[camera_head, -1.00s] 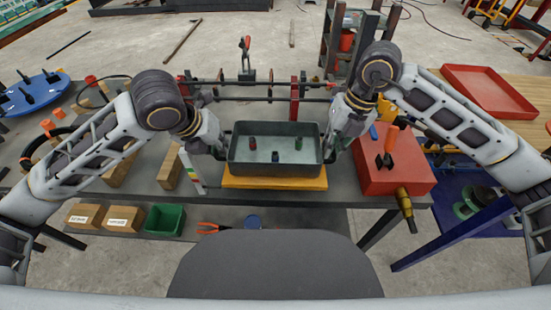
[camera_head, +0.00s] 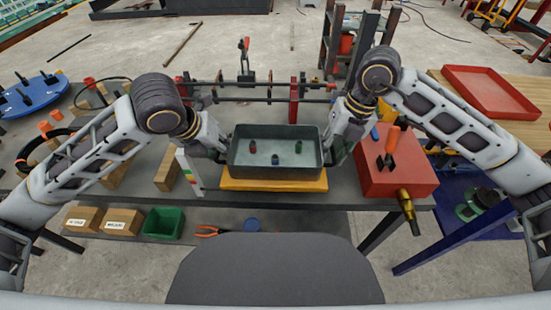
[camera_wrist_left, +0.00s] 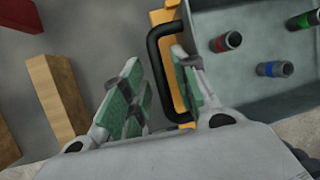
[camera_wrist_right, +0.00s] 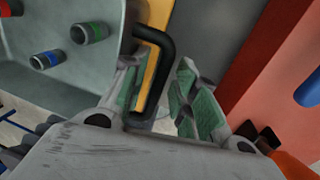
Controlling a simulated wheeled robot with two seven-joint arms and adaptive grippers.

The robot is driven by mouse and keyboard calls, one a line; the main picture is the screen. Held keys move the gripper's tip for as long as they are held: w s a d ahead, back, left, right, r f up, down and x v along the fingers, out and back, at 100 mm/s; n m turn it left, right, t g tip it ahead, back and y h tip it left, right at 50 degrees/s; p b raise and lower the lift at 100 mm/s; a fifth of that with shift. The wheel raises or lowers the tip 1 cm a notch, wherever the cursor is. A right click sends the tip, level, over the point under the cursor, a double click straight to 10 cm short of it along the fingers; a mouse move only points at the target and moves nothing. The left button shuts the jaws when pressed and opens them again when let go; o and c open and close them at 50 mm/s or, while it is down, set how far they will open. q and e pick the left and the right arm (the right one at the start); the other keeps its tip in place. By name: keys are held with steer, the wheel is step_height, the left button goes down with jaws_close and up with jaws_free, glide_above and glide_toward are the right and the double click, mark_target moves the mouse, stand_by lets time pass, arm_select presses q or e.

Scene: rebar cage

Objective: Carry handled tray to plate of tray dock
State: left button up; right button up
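The grey handled tray (camera_head: 275,172) is over the orange plate (camera_head: 240,185) on the workbench; contact with the plate cannot be confirmed. It holds three small cylinders, red (camera_head: 252,146), green (camera_head: 298,146) and blue (camera_head: 276,158). My left gripper (camera_wrist_left: 156,58) is open, its green-padded fingers on either side of the black left handle (camera_wrist_left: 158,75). My right gripper (camera_wrist_right: 161,62) is open, its fingers on either side of the black right handle (camera_wrist_right: 168,55). In the head view the arms partly hide both handles.
Wooden blocks (camera_head: 168,170) and a striped upright piece (camera_head: 189,172) stand left. A rod rack (camera_head: 265,99) is behind. A green bin (camera_head: 164,222) is below in front.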

arm_select(q)
steer(key=shift+s+d+f, duration=0.15)
steer(key=shift+s+f, duration=0.1)
steer(key=shift+s, duration=0.15)
arm_select(e)
steer(key=shift+a, duration=0.1)
arm_select(q)
steer(key=shift+r, duration=0.4)
arm_select(e)
steer(key=shift+w+f, duration=0.15)
steer(key=shift+w, duration=0.05)
steer(key=shift+s+a+r, duration=0.15)
steer(key=shift+s+r, duration=0.15)
steer(key=shift+s, duration=0.15)
arm_select(q)
steer(key=v, duration=0.7)
steer(key=shift+w+a+r, duration=0.15)
steer(key=shift+a+r, duration=0.1)
arm_select(e)
steer(key=shift+w+f, duration=0.1)
steer(key=shift+w, duration=0.05)
step_height(320, 180, up, 12)
steer(key=d, duration=0.2)
steer(key=shift+d, duration=0.2)
arm_select(q)
steer(key=shift+r, duration=0.25)
